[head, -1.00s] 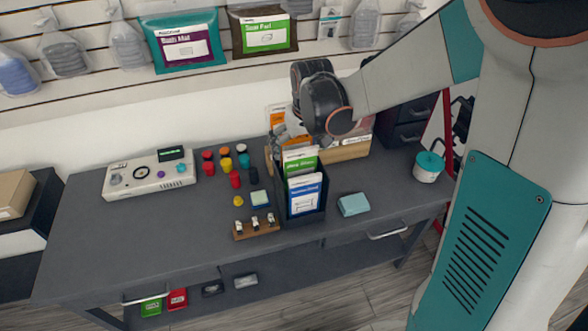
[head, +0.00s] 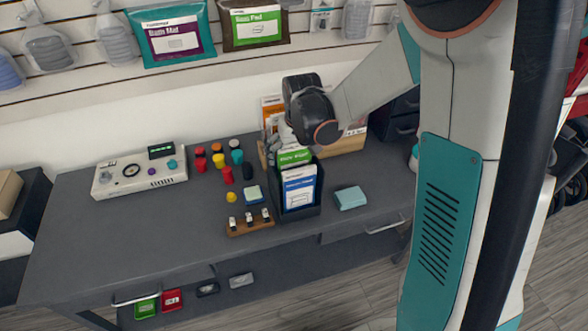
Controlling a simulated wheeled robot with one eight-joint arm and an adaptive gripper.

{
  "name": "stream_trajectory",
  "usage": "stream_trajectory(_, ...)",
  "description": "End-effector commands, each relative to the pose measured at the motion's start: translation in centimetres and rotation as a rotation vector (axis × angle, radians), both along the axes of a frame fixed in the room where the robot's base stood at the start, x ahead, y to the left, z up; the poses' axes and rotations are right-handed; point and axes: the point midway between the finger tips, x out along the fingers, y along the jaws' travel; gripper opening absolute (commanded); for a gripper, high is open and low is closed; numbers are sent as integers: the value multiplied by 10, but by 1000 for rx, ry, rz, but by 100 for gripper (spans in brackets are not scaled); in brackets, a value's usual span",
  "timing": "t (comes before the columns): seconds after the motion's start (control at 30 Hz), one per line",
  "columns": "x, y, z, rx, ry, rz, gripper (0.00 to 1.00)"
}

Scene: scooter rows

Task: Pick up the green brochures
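The green brochures (head: 295,157) stand upright in a dark holder (head: 299,214) on the grey workbench, behind blue-and-white brochures (head: 300,188). Only their green and white upper part shows. My gripper (head: 278,138) is at the top of the holder, just above and behind the green brochures. Its fingers are small and partly hidden by my wrist and the brochures. I cannot tell whether they touch the brochures or are open or shut.
On the grey workbench (head: 120,240) are a white console (head: 140,173), several coloured caps (head: 228,175), a small wooden rack (head: 250,222) and a teal block (head: 350,198). A wooden box (head: 349,142) stands behind the holder. The bench's left front is clear. Red and green bins (head: 172,299) sit below.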

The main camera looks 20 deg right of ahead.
Motion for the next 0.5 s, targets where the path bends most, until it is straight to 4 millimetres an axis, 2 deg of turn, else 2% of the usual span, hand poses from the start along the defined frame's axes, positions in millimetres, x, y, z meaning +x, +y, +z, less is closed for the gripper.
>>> stream_trajectory(0.03, 0, 0, 0, 0, 0, 0, 82)
stream_trajectory(0.2, 0, 0, 0, 0, 0, 0, 44)
stream_trajectory(0.5, 0, 0, 1, 0, 0, 0, 44)
